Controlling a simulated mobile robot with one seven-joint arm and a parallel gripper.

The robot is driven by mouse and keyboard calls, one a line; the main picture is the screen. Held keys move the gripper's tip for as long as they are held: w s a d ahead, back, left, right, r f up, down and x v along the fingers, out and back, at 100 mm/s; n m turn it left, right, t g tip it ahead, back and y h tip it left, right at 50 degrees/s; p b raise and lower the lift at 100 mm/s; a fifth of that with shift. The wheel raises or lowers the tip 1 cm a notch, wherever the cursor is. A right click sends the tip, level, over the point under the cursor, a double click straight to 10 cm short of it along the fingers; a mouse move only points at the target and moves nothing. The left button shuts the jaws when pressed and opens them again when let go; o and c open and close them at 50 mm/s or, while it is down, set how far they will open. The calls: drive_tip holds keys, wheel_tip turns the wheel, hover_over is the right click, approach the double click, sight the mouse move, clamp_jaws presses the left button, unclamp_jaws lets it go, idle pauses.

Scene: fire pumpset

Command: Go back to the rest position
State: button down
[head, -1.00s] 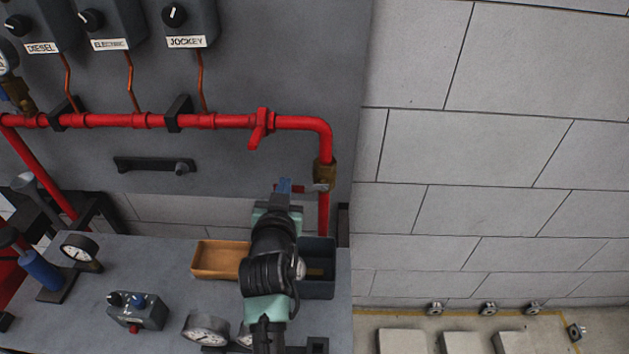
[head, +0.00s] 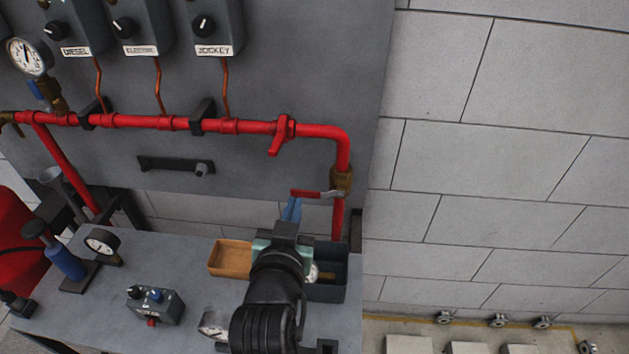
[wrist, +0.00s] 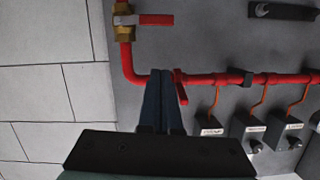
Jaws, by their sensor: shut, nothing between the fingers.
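My gripper (head: 292,211) is in front of the grey panel, over the back of the bench, just below and left of the red-handled valve (head: 318,193) on the vertical pipe. Its blue fingers are together and hold nothing. The wrist view shows the closed fingers (wrist: 161,100) pointing toward the panel, close in the picture to the bend of the red pipe (wrist: 135,72). Whether they touch anything cannot be told. My arm hides part of the bench and of the bins.
On the grey bench (head: 190,262) stand an orange bin (head: 230,259), a dark bin (head: 326,289), a small switch box (head: 157,304) and gauges. A red lever (head: 281,135) sticks out from the horizontal pipe. The wall (head: 500,150) side at right is open.

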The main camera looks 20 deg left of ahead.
drive_tip(key=w+d+r+m+t+h, duration=0.1)
drive_tip(key=d+r+t, duration=0.3)
drive_tip(key=r, duration=1)
drive_tip(key=d+r+t, duration=0.3)
drive_tip(key=d+r, duration=0.3)
drive_tip(key=r, duration=0.7)
drive_tip(key=s+d+r+t+h, duration=0.1)
drive_tip(key=s+d+r+t, duration=0.1)
drive_tip(key=r, duration=0.4)
drive_tip(key=s+d+r+t+h+p, duration=0.1)
drive_tip(key=s+d+r+t, duration=0.1)
drive_tip(key=s+d+r, duration=0.2)
drive_tip(key=s+d+r+m+t+h, duration=0.1)
drive_tip(key=s+d+r, duration=0.2)
drive_tip(key=r, duration=0.7)
drive_tip(key=shift+s+t, duration=0.4)
drive_tip(key=shift+s, duration=0.75)
drive_tip(key=shift+a+f, duration=0.1)
